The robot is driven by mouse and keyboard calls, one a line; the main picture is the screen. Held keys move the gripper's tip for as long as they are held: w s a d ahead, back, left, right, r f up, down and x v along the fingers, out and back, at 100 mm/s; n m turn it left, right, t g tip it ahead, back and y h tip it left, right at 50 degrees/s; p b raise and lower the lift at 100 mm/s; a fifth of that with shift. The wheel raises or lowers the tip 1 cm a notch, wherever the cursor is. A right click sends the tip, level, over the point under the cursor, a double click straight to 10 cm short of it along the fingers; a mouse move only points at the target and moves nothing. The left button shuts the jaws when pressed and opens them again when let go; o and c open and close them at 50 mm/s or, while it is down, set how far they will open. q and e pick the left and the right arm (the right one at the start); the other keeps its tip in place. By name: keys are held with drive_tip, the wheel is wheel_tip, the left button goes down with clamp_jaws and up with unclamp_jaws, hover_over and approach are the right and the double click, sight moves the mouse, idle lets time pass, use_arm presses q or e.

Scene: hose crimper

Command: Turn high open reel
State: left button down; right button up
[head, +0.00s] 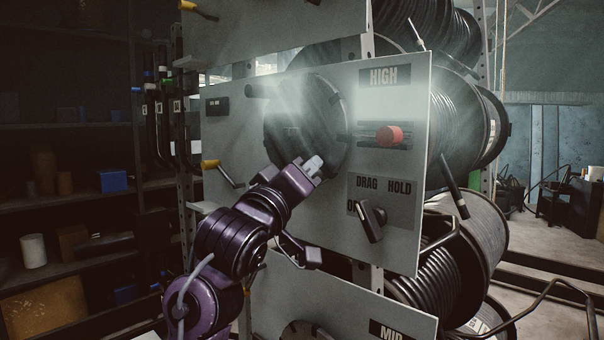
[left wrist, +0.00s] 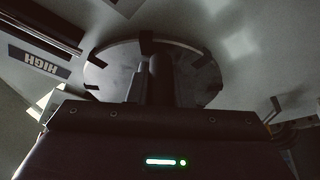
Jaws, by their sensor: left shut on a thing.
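The grey panel labelled HIGH (head: 390,76) carries a dark round reel disc (head: 312,100) with tabs around its rim. The disc also shows in the left wrist view (left wrist: 112,76). My left gripper (head: 313,166) is at the disc's lower edge in the head view, shut on a dark handle in front of the disc; the handle is mostly hidden by the fingers. A red knob (head: 390,136) sits in a slot right of the disc. A black lever (head: 371,221) sits below, by the words DRAG and HOLD. My right gripper is not in view.
Hose reels (head: 461,120) stand behind the panel at right. The MID panel (head: 320,295) is below. Shelves (head: 60,190) stand at far left; floor at far right is partly open.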

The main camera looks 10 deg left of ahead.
use_arm(q)
drive_tip(key=shift+s+r, duration=0.3)
drive_tip(key=shift+r, duration=0.25)
idle(0.4)
drive_tip(key=c, duration=1.6)
unclamp_jaws()
drive_tip(key=shift+c, duration=0.2)
drive_tip(key=o, duration=0.3)
drive_tip(key=shift+d+f, duration=0.1)
drive_tip(key=shift+d, duration=0.25)
drive_tip(key=shift+o, duration=0.2)
drive_tip(key=shift+w+a+f, duration=0.1)
drive_tip(key=shift+a+f, duration=0.05)
drive_tip(key=shift+f, duration=0.05)
drive_tip(key=shift+s+f, duration=0.15)
drive_tip(key=shift+s, duration=0.05)
drive_tip(key=b+v, duration=0.2)
drive_tip(key=v, duration=0.5)
drive_tip(key=shift+s+b, duration=0.15)
drive_tip(key=shift+b, duration=0.25)
